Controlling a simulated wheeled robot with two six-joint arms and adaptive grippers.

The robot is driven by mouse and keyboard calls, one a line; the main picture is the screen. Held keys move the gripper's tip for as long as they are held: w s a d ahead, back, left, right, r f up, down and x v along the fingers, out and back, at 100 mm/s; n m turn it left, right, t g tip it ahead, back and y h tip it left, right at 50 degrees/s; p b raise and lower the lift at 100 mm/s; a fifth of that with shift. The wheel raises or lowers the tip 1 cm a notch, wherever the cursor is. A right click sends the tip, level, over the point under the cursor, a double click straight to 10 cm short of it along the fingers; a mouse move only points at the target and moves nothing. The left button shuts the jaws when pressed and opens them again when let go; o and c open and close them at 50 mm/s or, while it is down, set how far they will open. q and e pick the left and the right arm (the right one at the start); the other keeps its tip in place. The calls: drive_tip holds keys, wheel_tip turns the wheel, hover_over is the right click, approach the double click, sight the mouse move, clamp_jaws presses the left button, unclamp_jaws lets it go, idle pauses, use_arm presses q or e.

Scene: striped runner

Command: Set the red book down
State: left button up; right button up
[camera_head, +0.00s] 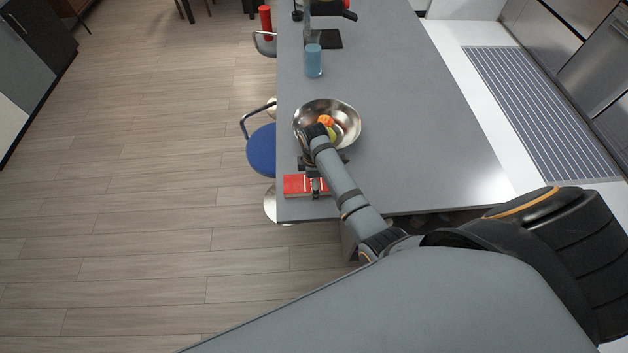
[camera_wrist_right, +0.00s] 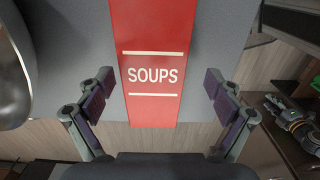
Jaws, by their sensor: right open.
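The red book (camera_head: 298,185) lies flat at the near left corner of the grey counter. In the right wrist view the book (camera_wrist_right: 153,30) shows its red face with the white word SOUPS between two white lines. My right gripper (camera_wrist_right: 159,85) is open, with one finger on each side of the book and a gap on both sides. In the head view my right arm reaches over the counter and its gripper (camera_head: 317,182) partly covers the book. My left gripper is not in view.
A steel bowl (camera_head: 346,112) with fruit stands just beyond the book, close to my right wrist. A blue cup (camera_head: 313,61) stands farther back. A blue stool (camera_head: 262,150) is left of the counter (camera_head: 430,130), whose right side is clear.

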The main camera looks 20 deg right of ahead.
drive_tip(key=shift+w, duration=0.25)
drive_tip(key=shift+r, duration=0.35)
wheel_tip(320, 180, up, 4)
drive_tip(key=shift+f+b, duration=0.25)
drive_tip(key=shift+b, duration=0.3)
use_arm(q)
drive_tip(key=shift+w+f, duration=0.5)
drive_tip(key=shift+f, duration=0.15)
use_arm(e)
wheel_tip(320, 180, up, 8)
drive_tip(key=shift+f, duration=0.15)
